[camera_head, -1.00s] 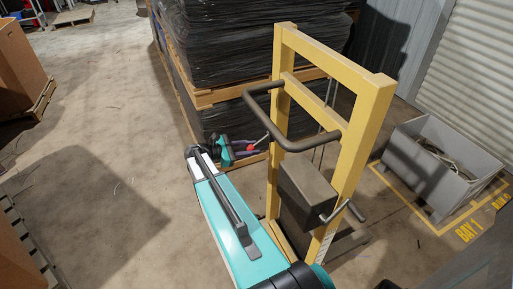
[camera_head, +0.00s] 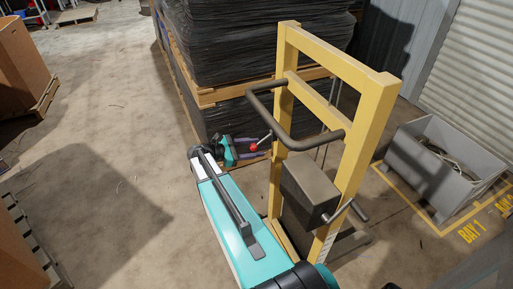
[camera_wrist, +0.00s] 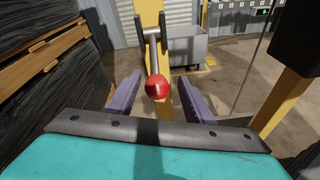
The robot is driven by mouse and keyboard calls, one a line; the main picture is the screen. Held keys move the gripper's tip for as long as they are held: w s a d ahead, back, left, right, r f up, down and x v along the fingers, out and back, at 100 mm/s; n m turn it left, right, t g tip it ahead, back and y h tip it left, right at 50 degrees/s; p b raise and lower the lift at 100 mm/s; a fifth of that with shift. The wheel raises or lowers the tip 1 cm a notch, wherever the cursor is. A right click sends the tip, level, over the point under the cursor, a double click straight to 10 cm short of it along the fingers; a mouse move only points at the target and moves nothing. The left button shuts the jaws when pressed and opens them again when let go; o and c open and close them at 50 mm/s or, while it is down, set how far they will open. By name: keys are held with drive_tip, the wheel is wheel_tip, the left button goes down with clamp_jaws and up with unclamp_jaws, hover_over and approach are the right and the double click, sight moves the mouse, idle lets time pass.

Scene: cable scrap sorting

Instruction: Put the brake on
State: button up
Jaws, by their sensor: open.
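The brake lever is a thin grey rod ending in a red ball knob (camera_head: 253,147), on the yellow upright frame (camera_head: 372,115) of a lifting device. In the wrist view the red knob (camera_wrist: 157,87) faces me, with its rod rising behind it to a bracket on the yellow post. My gripper (camera_head: 250,152) is at the post's left side, at the knob. Its two purple fingers (camera_wrist: 160,98) are open, one on each side of the knob. I see gaps between the knob and both fingers. Part of the fingers is hidden in the head view.
A bent grey handlebar (camera_head: 297,143) juts from the frame above the gripper. A dark box (camera_head: 310,190) hangs lower on it. Black-wrapped pallet stacks (camera_head: 220,55) stand close behind. A grey bin (camera_head: 447,180) with cable stands right. The floor at left is open.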

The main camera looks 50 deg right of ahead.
drive_tip(key=b+v, duration=0.1)
drive_tip(key=v, duration=1.2)
drive_tip(key=shift+a+b, duration=0.4)
drive_tip(key=shift+s, duration=0.1)
